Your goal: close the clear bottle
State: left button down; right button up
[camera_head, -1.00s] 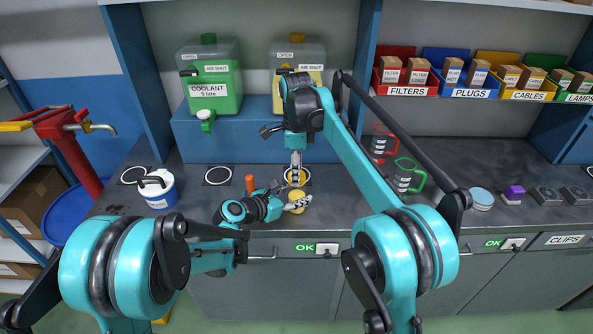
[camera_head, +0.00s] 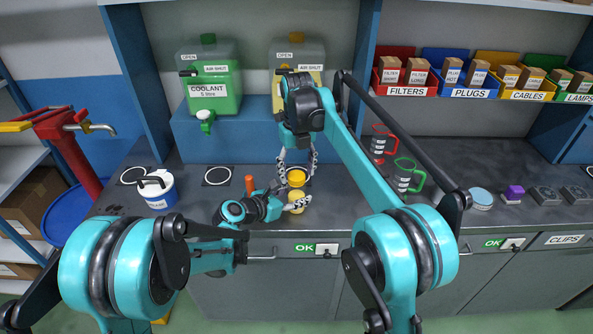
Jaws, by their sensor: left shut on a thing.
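The clear bottle (camera_head: 297,202) appears as a small container with yellow contents on the bench, partly hidden by my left gripper. My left gripper (camera_head: 296,203) comes in low from the left and is shut on the bottle's side. A round yellow piece (camera_head: 296,177), which looks like a cap, shows just above the bottle in the picture. I cannot tell whether it sits on the bottle's neck. My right gripper (camera_head: 297,168) points down over this yellow piece, its fingers spread apart on either side of it.
An orange upright piece (camera_head: 250,184) stands left of the bottle. A white and blue pail (camera_head: 158,189) stands further left. Red (camera_head: 380,144) and green-handled (camera_head: 405,176) jugs stand to the right. The coolant tank (camera_head: 212,85) and a second tank (camera_head: 287,60) are behind.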

jog(key=shift+r, duration=2.25)
jog(key=shift+c, duration=0.5)
